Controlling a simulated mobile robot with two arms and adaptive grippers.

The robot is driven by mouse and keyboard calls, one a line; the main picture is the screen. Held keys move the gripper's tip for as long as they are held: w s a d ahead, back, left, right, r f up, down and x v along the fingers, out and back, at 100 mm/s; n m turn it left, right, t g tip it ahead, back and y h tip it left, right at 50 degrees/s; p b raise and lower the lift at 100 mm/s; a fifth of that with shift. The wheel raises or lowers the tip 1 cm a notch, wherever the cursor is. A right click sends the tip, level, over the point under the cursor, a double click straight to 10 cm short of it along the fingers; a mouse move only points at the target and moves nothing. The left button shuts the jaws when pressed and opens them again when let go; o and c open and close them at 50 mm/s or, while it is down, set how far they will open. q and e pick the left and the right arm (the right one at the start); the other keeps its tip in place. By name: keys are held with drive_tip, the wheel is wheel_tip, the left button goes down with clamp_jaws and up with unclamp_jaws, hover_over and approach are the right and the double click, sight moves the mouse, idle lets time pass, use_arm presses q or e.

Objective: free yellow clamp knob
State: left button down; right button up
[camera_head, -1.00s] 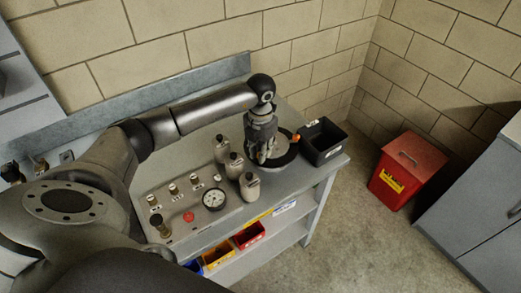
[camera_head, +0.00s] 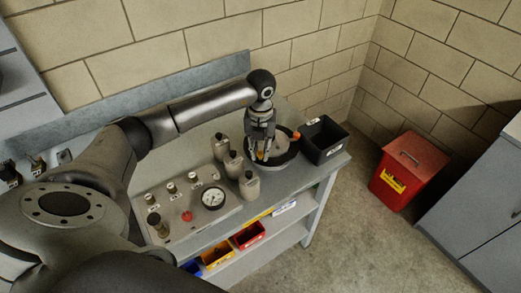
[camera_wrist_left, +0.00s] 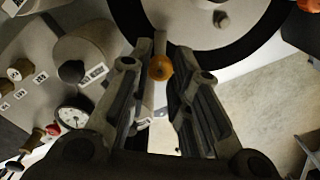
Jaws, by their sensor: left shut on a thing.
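The yellow-orange clamp knob (camera_wrist_left: 161,68) sits between the fingertips of my left gripper (camera_wrist_left: 160,75) in the left wrist view. It shows as a small yellow spot in the head view (camera_head: 260,155). My left gripper (camera_head: 261,153) points down from above and is shut on the knob. The knob is at the edge of a round metal piece with a black rim (camera_wrist_left: 205,25), which lies on the bench. The fingers hide part of the knob's sides. My right gripper is not in view.
Several grey bottles (camera_head: 234,164) stand close left of the gripper. A panel with a gauge (camera_head: 213,198) and a red button (camera_head: 187,216) lies further left. A black open bin (camera_head: 324,139) stands to the right. A red box (camera_head: 409,172) is on the floor.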

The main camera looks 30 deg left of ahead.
sight(261, 152)
use_arm(q)
drive_tip(key=n, duration=0.5)
drive_tip(key=shift+n+b, duration=0.3)
drive_tip(key=shift+b, duration=0.05)
drive_tip(key=n, duration=0.6)
idle(0.4)
drive_tip(key=c, duration=1.3)
unclamp_jaws()
drive_tip(key=shift+r, duration=0.1)
wheel_tip(261, 152, up, 12)
drive_tip(key=shift+f, duration=0.1)
